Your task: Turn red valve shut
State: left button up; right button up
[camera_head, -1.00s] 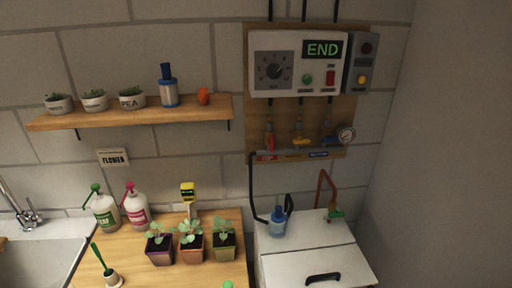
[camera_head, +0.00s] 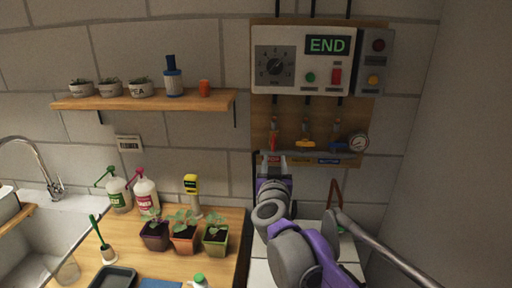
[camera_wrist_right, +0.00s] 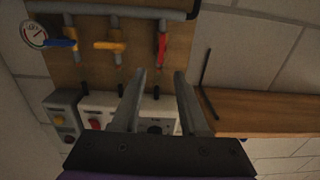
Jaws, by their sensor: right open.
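The red valve (camera_head: 273,143) is on the board below the control box, leftmost of three valves in the head view. Its red lever (camera_wrist_right: 162,48) runs lengthwise along its upright pipe in the right wrist view, which shows the board upside down. My right gripper (camera_head: 272,162) is just below the red valve in the head view. In the wrist view its two fingers (camera_wrist_right: 160,80) are spread, with nothing between them, and the red lever lies beyond the tips, apparently apart from them. My left gripper is out of view.
The yellow valve (camera_head: 305,143) and blue valve (camera_head: 335,144) have crosswise levers; a gauge (camera_head: 359,143) sits beside them. The control box (camera_head: 301,60) reads END. A shelf (camera_head: 150,102) with pots is left. Seedlings (camera_head: 184,238) stand on the wooden counter below.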

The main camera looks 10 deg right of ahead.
aim_at(274, 143)
jog(key=p+x, duration=0.1)
jog(key=x, duration=1)
jog(key=shift+w+p, duration=0.15)
jog(key=shift+p, duration=0.25)
grip_shut()
